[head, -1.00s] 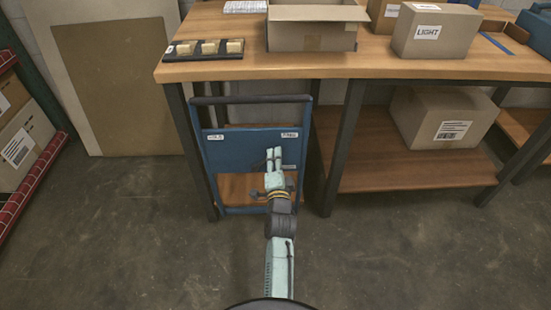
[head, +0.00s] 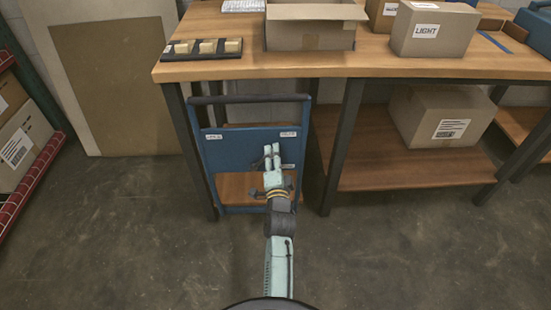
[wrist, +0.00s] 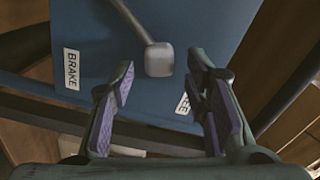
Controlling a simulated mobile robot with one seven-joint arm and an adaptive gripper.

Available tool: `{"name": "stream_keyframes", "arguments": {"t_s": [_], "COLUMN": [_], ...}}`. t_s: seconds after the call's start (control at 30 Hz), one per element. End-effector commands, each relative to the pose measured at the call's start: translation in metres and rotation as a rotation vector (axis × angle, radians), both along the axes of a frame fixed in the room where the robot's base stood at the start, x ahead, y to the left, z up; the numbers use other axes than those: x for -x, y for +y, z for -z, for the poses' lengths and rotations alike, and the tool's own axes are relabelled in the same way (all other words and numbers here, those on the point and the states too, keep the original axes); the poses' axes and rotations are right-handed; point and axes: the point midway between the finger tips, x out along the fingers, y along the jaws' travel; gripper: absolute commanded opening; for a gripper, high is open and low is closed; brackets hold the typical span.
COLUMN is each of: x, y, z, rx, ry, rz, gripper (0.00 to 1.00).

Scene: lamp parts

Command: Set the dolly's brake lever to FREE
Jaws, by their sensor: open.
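The dolly's blue panel (head: 222,153) stands upright in front of the workbench in the head view. It bears a white label at its upper left and another at its upper right. My gripper (head: 272,149) is open in front of the panel. In the wrist view its fingers (wrist: 163,98) stand apart, with the knob just beyond the gap, not gripped.
The workbench (head: 200,70) stands over and behind the dolly, with a dark leg on each side of it. An open carton (head: 310,35) and a black tray (head: 184,55) of small blocks are on top. The floor in front is clear.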

Motion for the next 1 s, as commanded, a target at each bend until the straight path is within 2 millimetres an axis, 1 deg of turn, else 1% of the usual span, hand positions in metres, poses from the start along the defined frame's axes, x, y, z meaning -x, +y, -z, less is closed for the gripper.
{"name": "stream_keyframes", "arguments": {"t_s": [0.17, 0.3, 0.4, 0.5, 0.67, 1.0], "x": [0.0, 0.0, 0.0, -0.001, 0.0, 0.0], "y": [-0.001, -0.001, -0.001, -0.001, -0.001, -0.001], "z": [-0.029, -0.058, -0.075, -0.088, -0.097, -0.097], "rx": [0.002, 0.002, 0.002, 0.001, 0.001, 0.001], "ry": [-0.007, -0.008, -0.006, -0.005, -0.004, -0.002], "rz": [0.003, 0.003, 0.001, 0.002, 0.002, 0.002], "gripper": [0.43, 0.43, 0.43, 0.43, 0.43, 0.43]}}
